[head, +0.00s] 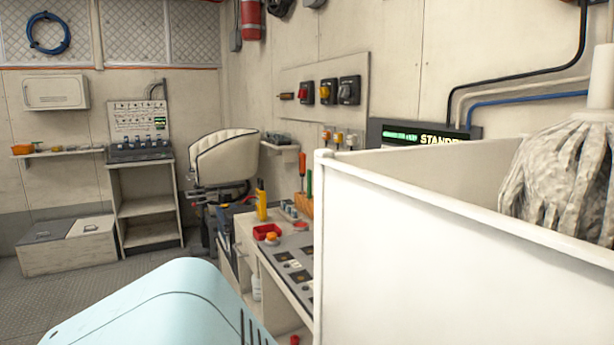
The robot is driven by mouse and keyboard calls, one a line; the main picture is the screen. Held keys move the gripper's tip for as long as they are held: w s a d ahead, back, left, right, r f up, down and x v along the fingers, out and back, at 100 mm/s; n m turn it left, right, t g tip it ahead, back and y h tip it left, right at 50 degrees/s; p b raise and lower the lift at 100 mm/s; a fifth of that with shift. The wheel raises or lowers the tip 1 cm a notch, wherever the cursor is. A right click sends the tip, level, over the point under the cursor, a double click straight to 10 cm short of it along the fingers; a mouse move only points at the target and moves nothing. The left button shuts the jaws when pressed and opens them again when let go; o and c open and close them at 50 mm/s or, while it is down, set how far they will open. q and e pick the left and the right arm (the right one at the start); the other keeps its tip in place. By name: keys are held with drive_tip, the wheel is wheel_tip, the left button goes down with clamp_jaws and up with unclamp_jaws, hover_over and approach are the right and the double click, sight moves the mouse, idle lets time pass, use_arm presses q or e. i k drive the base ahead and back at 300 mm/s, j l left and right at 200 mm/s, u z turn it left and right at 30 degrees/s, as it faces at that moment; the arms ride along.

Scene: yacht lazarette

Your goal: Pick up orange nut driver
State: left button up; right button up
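An upright tool with an orange-red handle (302,165) stands at the back of the bench in the middle of the head view. It may be the orange nut driver, but it is too small to tell. A green-handled tool (309,183) stands close beside it, and both appear to stand in an orange-brown holder (304,206). Neither of my grippers is in view.
A tall white partition (430,255) blocks the right foreground, with a mop head (560,170) behind it. A cream seat (223,157) stands beyond. Floor at left (70,295) is clear.

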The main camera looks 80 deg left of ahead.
sight(302, 156)
drive_tip(key=k+j, duration=0.6)
drive_tip(key=k+j+u, duration=0.25)
drive_tip(key=u, duration=1.75)
